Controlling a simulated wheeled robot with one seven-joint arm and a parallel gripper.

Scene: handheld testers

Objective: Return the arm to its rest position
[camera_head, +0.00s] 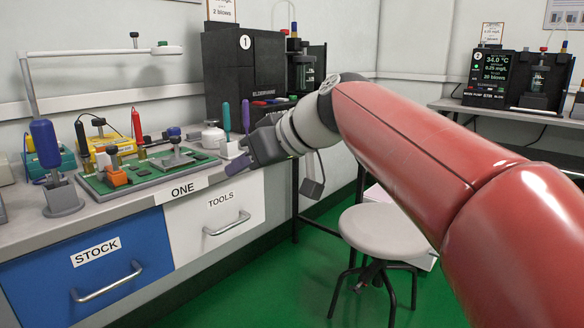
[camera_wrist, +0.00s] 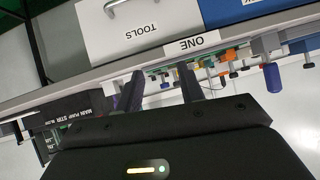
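My red arm (camera_head: 410,150) reaches from the lower right toward the workbench at the left. My gripper (camera_head: 243,155) is at its end, at the bench's right end, near the front edge above the white TOOLS drawer (camera_head: 212,220). In the wrist view the two dark fingers of my gripper (camera_wrist: 160,88) stand apart with nothing seen between them. The wrist view is upside down relative to the bench and shows the TOOLS drawer (camera_wrist: 145,30) and the ONE label (camera_wrist: 192,44) beyond the fingers.
A green board (camera_head: 130,180), a blue-handled tool in a grey stand (camera_head: 62,198) and several testers are on the bench. A black machine marked 1 (camera_head: 245,65) stands behind my gripper. A round stool (camera_head: 382,232) stands below my arm. Green floor (camera_head: 270,290) lies open in front.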

